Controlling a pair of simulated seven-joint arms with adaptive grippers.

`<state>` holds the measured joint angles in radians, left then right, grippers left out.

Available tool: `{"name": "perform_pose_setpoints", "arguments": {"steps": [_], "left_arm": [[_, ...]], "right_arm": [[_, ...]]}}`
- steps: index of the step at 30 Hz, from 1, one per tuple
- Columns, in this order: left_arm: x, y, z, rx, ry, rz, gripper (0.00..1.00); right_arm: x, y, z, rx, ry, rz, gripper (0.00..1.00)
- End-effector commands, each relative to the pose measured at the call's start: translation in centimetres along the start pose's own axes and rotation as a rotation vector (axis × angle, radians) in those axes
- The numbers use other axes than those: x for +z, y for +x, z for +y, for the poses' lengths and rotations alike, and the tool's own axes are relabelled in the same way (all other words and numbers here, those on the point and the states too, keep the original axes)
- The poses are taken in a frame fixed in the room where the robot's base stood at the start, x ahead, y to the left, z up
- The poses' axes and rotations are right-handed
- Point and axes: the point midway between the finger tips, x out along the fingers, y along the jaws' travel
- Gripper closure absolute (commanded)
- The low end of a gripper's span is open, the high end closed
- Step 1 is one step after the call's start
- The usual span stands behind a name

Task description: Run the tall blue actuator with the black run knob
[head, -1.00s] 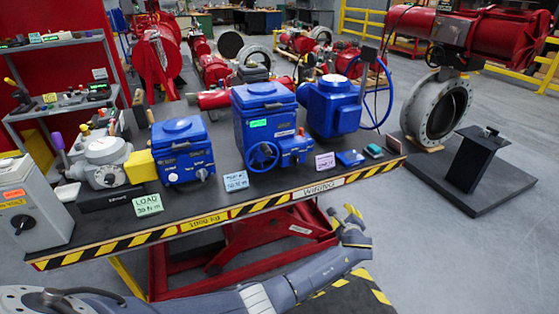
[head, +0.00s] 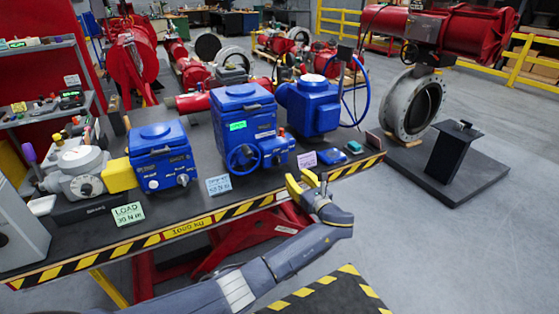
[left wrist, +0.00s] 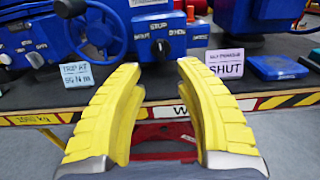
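The tall blue actuator (head: 243,112) stands mid-bench with a blue handwheel (head: 243,158) on its front. In the left wrist view, a black knob (left wrist: 163,46) sits on its side box below the label "STOP"; other labels there are too small to read surely. A second knob (left wrist: 190,12) with a red part is above right. My left gripper (head: 302,180) is open and empty in front of the bench edge, to the right of and below the side box. Its yellow fingers (left wrist: 160,70) point towards the box, apart from it. My right gripper is not in view.
A shorter blue actuator (head: 160,155) stands left, another blue unit (head: 315,105) right. Cards marked "LOAD" (head: 128,215), "TRIP AT" (left wrist: 76,75) and "SHUT" (left wrist: 226,65) stand along the striped bench edge (head: 185,228). A small blue box (head: 331,157) lies on the right.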

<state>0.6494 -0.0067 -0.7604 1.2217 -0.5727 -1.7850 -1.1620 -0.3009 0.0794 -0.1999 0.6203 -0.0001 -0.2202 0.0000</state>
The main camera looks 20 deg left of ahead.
Motion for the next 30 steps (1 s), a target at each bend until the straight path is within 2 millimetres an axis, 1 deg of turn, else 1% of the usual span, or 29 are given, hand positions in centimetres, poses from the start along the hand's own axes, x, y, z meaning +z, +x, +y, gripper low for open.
{"name": "perform_pose_setpoints", "arguments": {"steps": [1,3,9,15,21,25,30], "left_arm": [[0.1,1.1,0.1,0.002,0.001,-0.003,0.66],[0.1,2.4,0.1,0.002,0.001,-0.003,0.66],[0.1,6.0,0.0,0.001,0.0,-0.002,0.66],[0.1,9.3,0.0,0.001,0.0,-0.002,0.66],[0.0,11.6,0.0,0.0,0.0,-0.001,0.66],[-0.1,12.5,0.0,-0.001,-0.002,0.0,0.66],[0.0,13.0,0.0,0.0,-0.002,0.0,0.66]], "right_arm": [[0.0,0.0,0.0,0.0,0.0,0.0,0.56],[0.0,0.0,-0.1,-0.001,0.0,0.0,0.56],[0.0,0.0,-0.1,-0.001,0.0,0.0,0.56],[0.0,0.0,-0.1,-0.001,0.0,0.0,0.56],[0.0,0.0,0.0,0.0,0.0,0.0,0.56],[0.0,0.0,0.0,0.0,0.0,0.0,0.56],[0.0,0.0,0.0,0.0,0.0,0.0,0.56]]}}
